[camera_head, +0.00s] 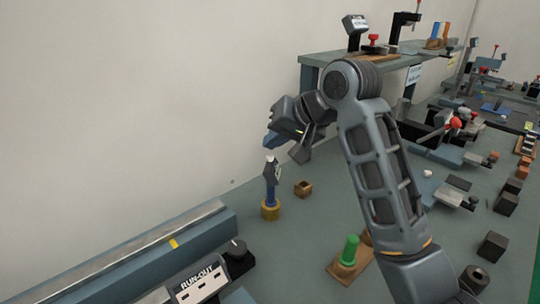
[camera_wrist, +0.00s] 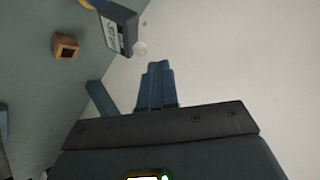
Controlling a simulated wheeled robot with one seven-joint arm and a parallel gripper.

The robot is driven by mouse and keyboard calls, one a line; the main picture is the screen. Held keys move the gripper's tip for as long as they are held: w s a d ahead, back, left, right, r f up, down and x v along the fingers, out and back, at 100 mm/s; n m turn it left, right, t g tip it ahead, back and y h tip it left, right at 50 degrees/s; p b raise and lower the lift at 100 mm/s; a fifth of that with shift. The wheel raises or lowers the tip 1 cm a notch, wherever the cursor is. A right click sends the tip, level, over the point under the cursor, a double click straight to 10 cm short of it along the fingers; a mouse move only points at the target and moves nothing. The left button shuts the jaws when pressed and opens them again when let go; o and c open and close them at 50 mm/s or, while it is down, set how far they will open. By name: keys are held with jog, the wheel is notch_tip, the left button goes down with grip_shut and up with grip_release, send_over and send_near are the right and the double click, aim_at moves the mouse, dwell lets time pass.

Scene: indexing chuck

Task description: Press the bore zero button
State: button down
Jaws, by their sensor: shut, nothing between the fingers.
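A slim dial gauge (camera_head: 270,185) stands upright with a blue shaft and a yellow base, left of centre in the head view. Its dark head with a pale display (camera_wrist: 113,35) shows at the top of the wrist view; the label is too small to read. A round whitish button (camera_wrist: 140,48) sits at the end of that head, and a pale tip shows in the head view (camera_head: 270,159). My gripper (camera_head: 271,139) is shut and empty just above the gauge's top. Its blue fingers (camera_wrist: 157,72) appear just below the button in the wrist view, with a small gap in the picture.
A small wooden box (camera_head: 303,188) stands right of the gauge. A RUN-OUT display unit (camera_head: 201,283) and a long blue rail (camera_head: 150,262) lie in front. A green-topped peg (camera_head: 349,249) stands on a wooden base. A raised shelf (camera_head: 330,58) stands behind my arm.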

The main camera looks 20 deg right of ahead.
jog(key=shift+f, duration=0.1)
jog(key=shift+f, duration=0.25)
jog(key=shift+f, duration=0.55)
dwell(0.7)
jog(key=shift+r, duration=0.1)
jog(key=shift+r+p, duration=0.9)
jog(key=shift+p, duration=0.4)
jog(key=shift+r, duration=0.1)
notch_tip(320, 180, up, 3)
jog(key=p, duration=0.3)
jog(key=shift+r, duration=0.85)
